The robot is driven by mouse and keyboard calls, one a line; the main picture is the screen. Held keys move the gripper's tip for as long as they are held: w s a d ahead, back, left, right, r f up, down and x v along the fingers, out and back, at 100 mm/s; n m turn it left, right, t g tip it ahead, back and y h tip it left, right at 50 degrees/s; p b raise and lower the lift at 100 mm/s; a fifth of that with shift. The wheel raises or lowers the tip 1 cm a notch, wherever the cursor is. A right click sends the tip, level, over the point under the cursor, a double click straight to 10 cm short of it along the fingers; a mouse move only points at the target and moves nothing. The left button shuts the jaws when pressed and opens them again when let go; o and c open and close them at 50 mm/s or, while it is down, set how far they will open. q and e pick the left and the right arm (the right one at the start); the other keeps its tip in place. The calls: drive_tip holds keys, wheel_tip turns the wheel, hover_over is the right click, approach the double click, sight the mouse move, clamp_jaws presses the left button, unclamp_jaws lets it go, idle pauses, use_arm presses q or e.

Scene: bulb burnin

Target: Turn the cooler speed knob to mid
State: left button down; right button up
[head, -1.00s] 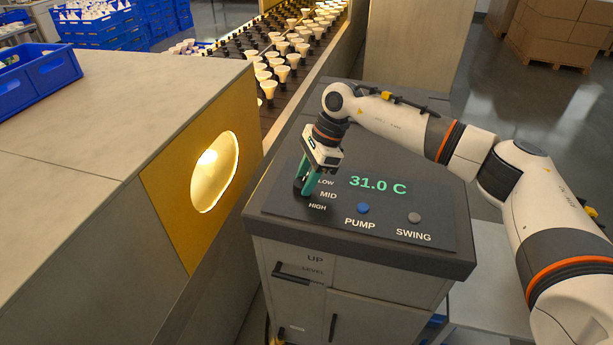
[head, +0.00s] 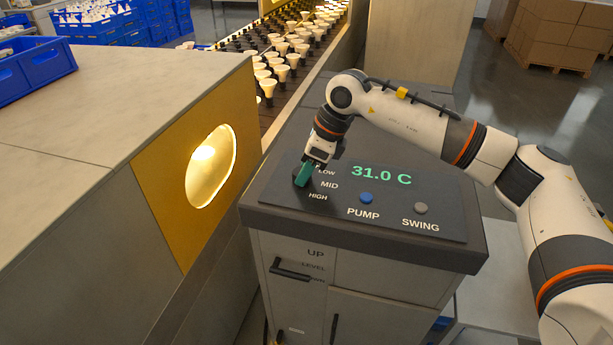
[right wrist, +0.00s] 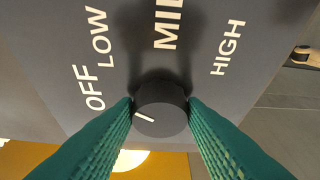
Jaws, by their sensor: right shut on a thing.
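The cooler's control panel (head: 400,212) carries the labels LOW, MID and HIGH beside a round black speed knob (right wrist: 160,108). In the right wrist view a white pointer line on the knob lies on its left side, toward the OFF label (right wrist: 95,88). The MID label (right wrist: 168,22) is above the knob in that view. My right gripper (head: 302,180) reaches down onto the knob. Its two green fingers are shut on the knob's sides, and in the head view they mostly hide it. My left gripper is not in view.
The display (head: 381,176) reads 31.0 C. A blue PUMP button (head: 366,198) and a grey SWING button (head: 420,208) sit right of the knob. A counter with a yellow panel (head: 160,190) and lit opening stands left. A conveyor (head: 275,75) of bulbs runs behind.

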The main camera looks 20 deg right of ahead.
drive_tip(key=m+b, duration=0.2)
drive_tip(key=m+t+h+b, duration=0.1)
drive_tip(key=m+b, duration=0.1)
drive_tip(key=m, duration=0.1)
drive_tip(key=m+t+h+b, duration=0.1)
drive_tip(key=m+b, duration=0.1)
drive_tip(key=b, duration=0.1)
drive_tip(key=shift+s+a+f, duration=0.1)
drive_tip(key=shift+s+a, duration=0.05)
drive_tip(key=shift+a, duration=0.1)
drive_tip(key=m+h+b, duration=0.1)
drive_tip(key=m+b, duration=0.2)
drive_tip(key=m, duration=0.1)
drive_tip(key=shift+a, duration=0.15)
drive_tip(key=shift+r+m+h+b, duration=0.2)
drive_tip(key=shift+m+h+b, duration=0.1)
drive_tip(key=shift+m+h, duration=0.15)
drive_tip(key=o, duration=1)
drive_tip(key=shift+s, duration=0.1)
